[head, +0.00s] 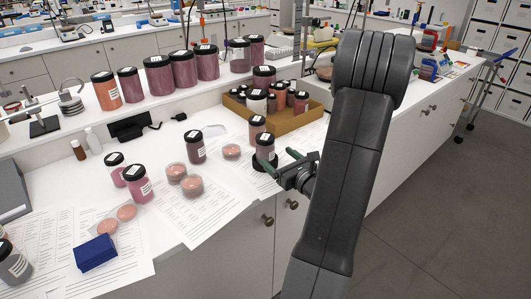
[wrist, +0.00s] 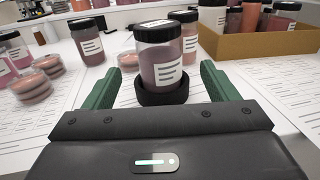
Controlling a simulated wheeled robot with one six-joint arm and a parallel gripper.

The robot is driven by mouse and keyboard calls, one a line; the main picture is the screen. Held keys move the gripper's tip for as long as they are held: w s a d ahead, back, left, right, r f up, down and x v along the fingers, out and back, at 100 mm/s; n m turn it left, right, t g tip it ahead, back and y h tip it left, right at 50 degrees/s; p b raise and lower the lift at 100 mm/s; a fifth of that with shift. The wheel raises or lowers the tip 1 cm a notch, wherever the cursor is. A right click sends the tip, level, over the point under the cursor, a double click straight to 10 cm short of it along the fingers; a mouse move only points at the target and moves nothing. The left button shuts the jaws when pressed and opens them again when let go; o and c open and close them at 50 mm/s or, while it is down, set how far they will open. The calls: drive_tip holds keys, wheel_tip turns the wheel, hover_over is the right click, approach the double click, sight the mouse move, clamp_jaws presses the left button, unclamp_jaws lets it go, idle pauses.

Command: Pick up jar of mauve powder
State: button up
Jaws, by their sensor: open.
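A clear jar of mauve powder (head: 265,148) with a black lid and white label stands upright in a black ring-shaped base near the counter's front edge. In the wrist view the jar (wrist: 159,62) is straight ahead, and the black base (wrist: 163,93) is under it. My gripper (head: 277,160) is open, with green fingers. In the wrist view the gripper (wrist: 159,80) has one finger on each side of the jar and base, with gaps on both sides. The jar's lower end is hidden inside the base.
Another dark-lidded jar (head: 257,128) stands close behind. A cardboard box (head: 290,122) of small jars is behind to the right. A mauve jar (head: 195,148) and clear dishes of pink powder (head: 191,186) stand to the left. Large jars line the raised shelf. Printed sheets cover the counter.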

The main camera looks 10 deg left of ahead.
sight(271, 151)
drive_tip(key=p+x, duration=0.1)
drive_tip(key=x, duration=0.6)
drive_tip(key=shift+a+p, duration=0.2)
drive_tip(key=shift+p, duration=0.2)
drive_tip(key=c, duration=1.2)
drive_tip(key=shift+o, duration=0.2)
drive_tip(key=shift+r, duration=0.15)
